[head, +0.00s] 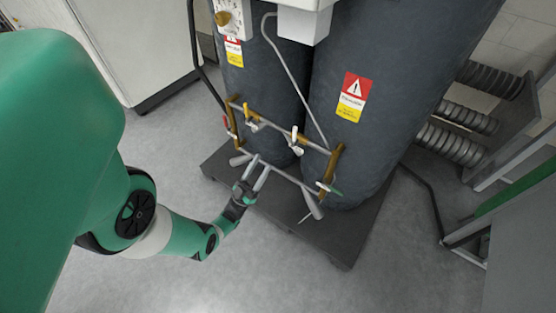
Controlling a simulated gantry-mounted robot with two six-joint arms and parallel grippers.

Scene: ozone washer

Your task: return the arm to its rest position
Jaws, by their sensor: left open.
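My left arm, green with dark joints, comes in from the left. My left gripper (258,171) is open, its two pale fingers spread apart just in front of the pipe assembly (286,174) on the dark tanks. Nothing shows between the fingers. The fingertips overlap the lower grey pipe in the picture, and I cannot tell whether they touch it. Small valve handles sit on the pipes: yellow (247,110), pale (297,148), red (227,124) and green-tipped (329,190). My right gripper is not in view.
Two tall dark tanks (385,80) with warning labels stand on a dark base plate (340,246). A white cabinet (135,45) is at the upper left. Grey corrugated hoses (452,143) and a metal frame are at the right. Grey floor (165,155) is clear around my arm.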

